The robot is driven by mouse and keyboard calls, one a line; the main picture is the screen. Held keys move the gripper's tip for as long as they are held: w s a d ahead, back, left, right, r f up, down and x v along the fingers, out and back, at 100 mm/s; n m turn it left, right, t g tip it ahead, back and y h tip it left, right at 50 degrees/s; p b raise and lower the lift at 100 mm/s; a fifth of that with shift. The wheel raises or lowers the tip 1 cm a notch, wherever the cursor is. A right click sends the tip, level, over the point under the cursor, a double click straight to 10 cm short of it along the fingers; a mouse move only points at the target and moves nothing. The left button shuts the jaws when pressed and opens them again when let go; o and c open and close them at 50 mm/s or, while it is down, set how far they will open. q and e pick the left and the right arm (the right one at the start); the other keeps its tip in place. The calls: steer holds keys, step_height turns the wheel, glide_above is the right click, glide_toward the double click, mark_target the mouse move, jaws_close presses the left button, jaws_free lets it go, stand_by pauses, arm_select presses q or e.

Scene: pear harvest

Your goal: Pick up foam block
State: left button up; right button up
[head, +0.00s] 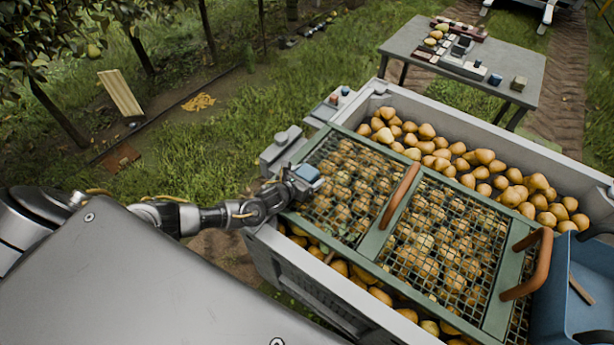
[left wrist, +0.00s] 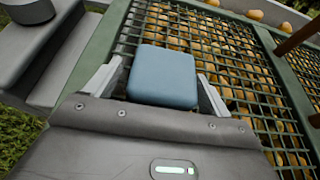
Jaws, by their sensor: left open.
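The foam block (head: 308,173) looks like a blue-grey, rounded block on the green mesh rack at its left end. It also shows in the left wrist view (left wrist: 163,76), directly in front of my left gripper. My left gripper (head: 296,184) is open, with one pale finger on each side of the block. In the left wrist view a narrow gap shows beside parts of the block, and whether a finger touches it I cannot tell. The block's underside is hidden. My right gripper is not in view.
The green mesh rack (head: 370,243) with brown handles (head: 401,195) lies across a grey crate (head: 283,250) full of pears. A blue bin (head: 562,310) stands at the lower right. A grey table (head: 408,40) with small items stands behind. Grass lies to the left.

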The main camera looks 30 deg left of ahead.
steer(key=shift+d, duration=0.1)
